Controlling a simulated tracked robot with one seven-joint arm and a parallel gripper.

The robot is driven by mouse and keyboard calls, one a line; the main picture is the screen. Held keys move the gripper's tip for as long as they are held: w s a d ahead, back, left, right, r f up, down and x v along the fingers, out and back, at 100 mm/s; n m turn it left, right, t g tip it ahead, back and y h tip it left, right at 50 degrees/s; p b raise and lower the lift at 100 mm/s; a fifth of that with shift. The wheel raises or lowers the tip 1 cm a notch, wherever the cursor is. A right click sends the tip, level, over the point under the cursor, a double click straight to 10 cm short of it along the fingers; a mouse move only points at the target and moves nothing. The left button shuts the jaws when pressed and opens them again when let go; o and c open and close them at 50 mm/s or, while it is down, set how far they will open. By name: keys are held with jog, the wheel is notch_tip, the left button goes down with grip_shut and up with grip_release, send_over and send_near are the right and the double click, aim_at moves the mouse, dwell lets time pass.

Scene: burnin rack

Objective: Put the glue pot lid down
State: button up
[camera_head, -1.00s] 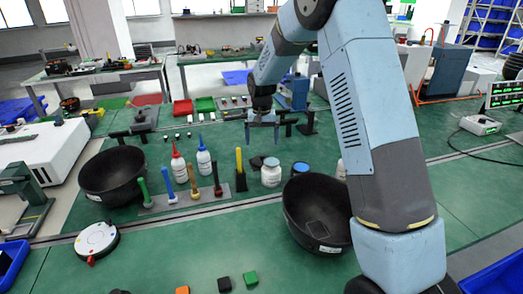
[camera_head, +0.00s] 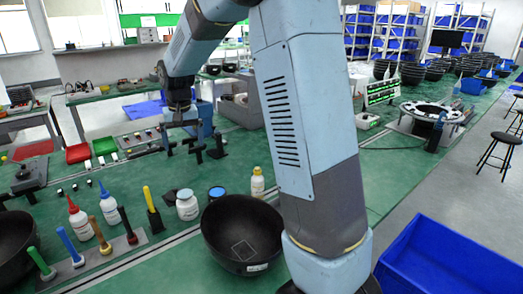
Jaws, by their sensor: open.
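A white jar (camera_head: 187,208) with a pale label stands upright on the green bench. My gripper (camera_head: 182,125) is open and points down over the bench, behind and above the jars. It is apart from them, and nothing shows between its fingers.
A large black bowl (camera_head: 242,232) stands in front of the jars. Coloured-handled tools (camera_head: 105,240) and squeeze bottles (camera_head: 80,222) stand at left. Black stands (camera_head: 216,147) are near my gripper. A blue bin (camera_head: 450,260) is at lower right.

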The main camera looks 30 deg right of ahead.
jog(key=s+d+r+t, duration=0.1)
jog(key=s+d+r, duration=0.2)
jog(key=s+r, duration=0.35)
jog(key=s+d+r+t, duration=0.1)
jog(key=s+d+r, duration=0.25)
jog(key=s, duration=0.55)
jog(key=s+d+t, duration=0.2)
jog(key=s+d, duration=0.2)
jog(key=s, duration=1.3)
jog(key=shift+s+f+n, duration=0.25)
jog(key=shift+f+n, duration=0.05)
jog(key=shift+f, duration=0.05)
